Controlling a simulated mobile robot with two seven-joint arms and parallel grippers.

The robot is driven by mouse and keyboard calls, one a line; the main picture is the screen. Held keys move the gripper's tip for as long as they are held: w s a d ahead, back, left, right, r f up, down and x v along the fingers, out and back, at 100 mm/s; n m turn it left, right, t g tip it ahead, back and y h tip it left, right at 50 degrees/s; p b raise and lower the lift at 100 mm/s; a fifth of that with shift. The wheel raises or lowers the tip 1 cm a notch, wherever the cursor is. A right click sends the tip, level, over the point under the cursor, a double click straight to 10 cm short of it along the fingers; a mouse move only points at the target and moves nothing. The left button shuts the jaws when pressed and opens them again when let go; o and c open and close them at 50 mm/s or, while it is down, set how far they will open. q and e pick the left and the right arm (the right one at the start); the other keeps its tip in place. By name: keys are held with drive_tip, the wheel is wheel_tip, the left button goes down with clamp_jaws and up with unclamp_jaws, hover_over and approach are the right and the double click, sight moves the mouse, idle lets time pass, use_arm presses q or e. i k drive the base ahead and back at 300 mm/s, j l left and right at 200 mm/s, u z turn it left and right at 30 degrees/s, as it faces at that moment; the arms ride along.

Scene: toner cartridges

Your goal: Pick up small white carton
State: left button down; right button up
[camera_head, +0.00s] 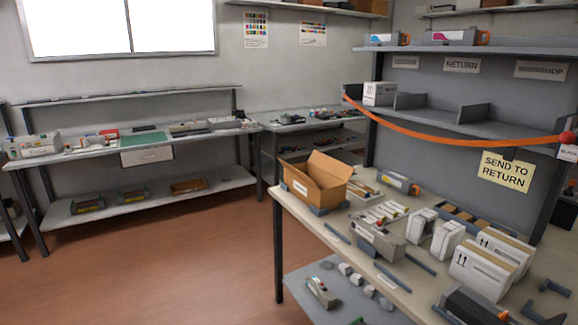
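Neither of my grippers is in view. Several white cartons are on the right-hand workbench. Two small white cartons stand upright side by side: one (420,227) and another (446,240) just to its right and nearer. Larger white cartons (480,268) with arrow marks stand to their right. One more white carton (379,93) sits on the shelf above the bench, behind the orange strap. I cannot tell which small carton is the one named. Nothing of mine touches any of them.
The workbench (398,295) also holds an open cardboard box (315,180), a grey cartridge (376,240) left of the small cartons, and grey divider strips. An orange strap (440,138) hangs across the shelf. The brown floor (180,270) to the left is clear.

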sight(481, 270)
drive_tip(key=i+j, duration=0.2)
drive_tip(key=i+j+z, duration=0.25)
drive_tip(key=i, duration=0.15)
drive_tip(key=i+j+z, duration=0.3)
drive_tip(key=i+j, duration=0.05)
